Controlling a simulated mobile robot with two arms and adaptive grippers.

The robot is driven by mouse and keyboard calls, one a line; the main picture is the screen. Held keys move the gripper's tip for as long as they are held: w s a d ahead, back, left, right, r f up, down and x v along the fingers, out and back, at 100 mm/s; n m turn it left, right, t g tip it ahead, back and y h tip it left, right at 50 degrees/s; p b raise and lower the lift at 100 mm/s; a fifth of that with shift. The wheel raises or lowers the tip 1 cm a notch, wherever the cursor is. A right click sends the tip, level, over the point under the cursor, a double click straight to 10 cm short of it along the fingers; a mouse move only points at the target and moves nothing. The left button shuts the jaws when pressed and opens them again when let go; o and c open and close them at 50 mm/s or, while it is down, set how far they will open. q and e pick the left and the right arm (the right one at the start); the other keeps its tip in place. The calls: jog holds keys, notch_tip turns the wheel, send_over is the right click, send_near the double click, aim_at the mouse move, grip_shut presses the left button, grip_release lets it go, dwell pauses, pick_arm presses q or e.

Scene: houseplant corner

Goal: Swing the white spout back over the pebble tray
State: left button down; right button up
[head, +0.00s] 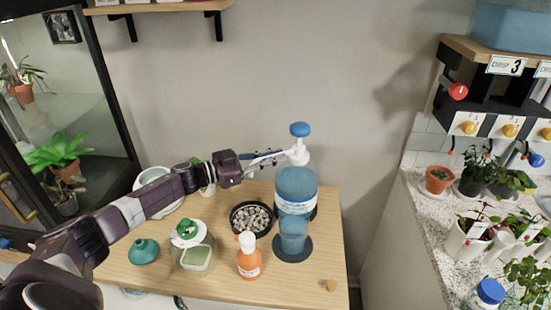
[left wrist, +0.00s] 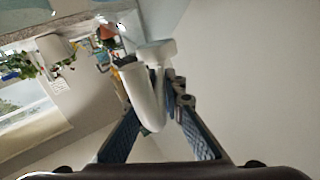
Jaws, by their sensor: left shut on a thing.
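The white spout (head: 299,153) sits at the top of the blue-tinted water bottle (head: 297,186), under a round blue pump knob (head: 300,129). My left gripper (head: 278,157) reaches in from the left, with its fingers shut on the spout. In the left wrist view the white spout (left wrist: 146,95) lies between the two fingers of my left gripper (left wrist: 158,112). The black pebble tray (head: 233,216) with pale pebbles stands on the table left of the bottle, lower than the gripper. The fingers partly hide the spout's outer end in the head view. My right gripper is not in view.
A blue cup (head: 293,236) on a dark coaster stands before the bottle. An orange spray bottle (head: 249,262), a green-lidded jar (head: 193,252) and a teal vessel (head: 144,251) stand near the front. A cork (head: 331,285) lies front right. A glass cabinet is at left.

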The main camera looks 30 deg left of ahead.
pick_arm(q)
jog(key=shift+r, duration=0.1)
jog(key=c, duration=2)
grip_release()
jog(key=shift+a, duration=0.1)
jog(key=v, duration=1.2)
